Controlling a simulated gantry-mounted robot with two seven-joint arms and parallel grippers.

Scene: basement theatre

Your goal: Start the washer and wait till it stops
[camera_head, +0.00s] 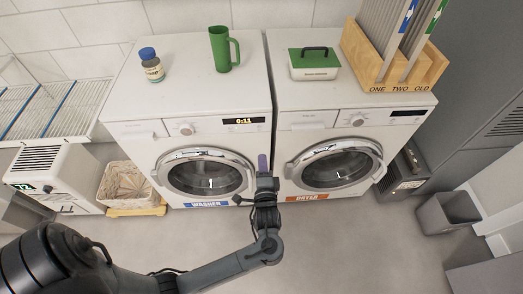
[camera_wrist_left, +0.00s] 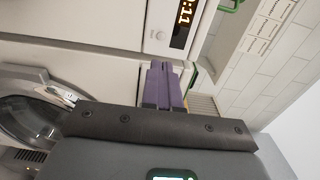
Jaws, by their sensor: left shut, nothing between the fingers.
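The washer (camera_head: 205,141) is a white front-loader on the left, labelled WASHER. Its round door (camera_head: 204,174) is closed. Its display (camera_head: 244,121) is lit and reads 0:11. The display (camera_wrist_left: 183,22) also shows at the top of the left wrist view, partly cut off. My left gripper (camera_head: 263,163) is shut and empty in front of the washer's right edge, below the display and right of the door. Its purple fingers (camera_wrist_left: 163,83) are together in the left wrist view. I cannot tell whether they touch the washer. My right gripper is not in view.
The dryer (camera_head: 310,121) stands close on the right, door closed, display dark. A green mug (camera_head: 221,50) and a bottle (camera_head: 151,67) stand on the washer. A green-lidded box (camera_head: 314,65) and wooden rack (camera_head: 378,76) stand on the dryer. A basket (camera_head: 128,186) and bin (camera_head: 447,214) flank the machines.

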